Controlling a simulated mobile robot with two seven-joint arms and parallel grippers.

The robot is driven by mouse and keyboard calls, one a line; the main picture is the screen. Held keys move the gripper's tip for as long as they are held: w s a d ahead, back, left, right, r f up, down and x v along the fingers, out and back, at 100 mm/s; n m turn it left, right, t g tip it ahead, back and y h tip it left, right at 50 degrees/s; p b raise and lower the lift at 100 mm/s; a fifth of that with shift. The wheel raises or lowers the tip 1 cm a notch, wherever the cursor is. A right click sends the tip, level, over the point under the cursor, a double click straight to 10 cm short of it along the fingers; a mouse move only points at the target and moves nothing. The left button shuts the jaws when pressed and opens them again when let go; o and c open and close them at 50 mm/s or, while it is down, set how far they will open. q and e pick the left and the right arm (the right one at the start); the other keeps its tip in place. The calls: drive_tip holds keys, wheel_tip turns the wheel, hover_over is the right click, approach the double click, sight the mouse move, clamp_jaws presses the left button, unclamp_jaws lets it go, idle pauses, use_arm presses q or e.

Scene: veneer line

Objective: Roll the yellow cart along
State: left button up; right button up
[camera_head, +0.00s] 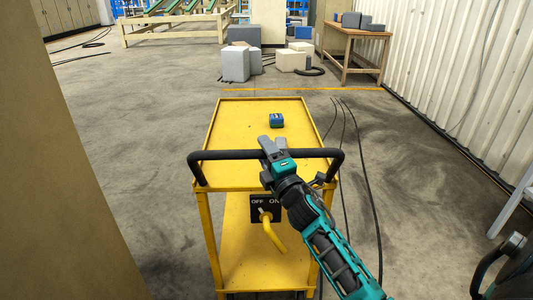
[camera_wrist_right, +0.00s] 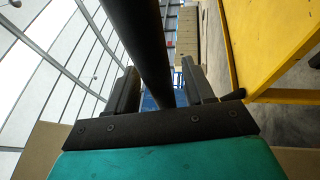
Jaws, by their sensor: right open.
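The yellow cart (camera_head: 232,122) stands upright in front of me, with a top tray and a lower shelf. Its black push handle (camera_head: 225,155) runs across the near end. It shows in the right wrist view (camera_wrist_right: 147,45) as a dark bar. My right gripper (camera_head: 272,147) is at the middle of the handle. In the right wrist view its two fingers (camera_wrist_right: 160,88) are apart, with the bar passing between them. Whether they touch the bar I cannot tell. My left gripper is not in view.
An OFF/ON panel (camera_head: 265,208) with a yellow lever shows below the handle. Black cables (camera_head: 362,170) lie on the floor right of the cart. Grey and cream blocks (camera_head: 236,64) stand beyond a yellow floor line. A wooden table (camera_head: 352,34) stands at the back right. Open floor lies left.

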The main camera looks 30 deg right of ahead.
clamp_jaws()
idle(0.3)
drive_tip(key=shift+f, duration=0.1)
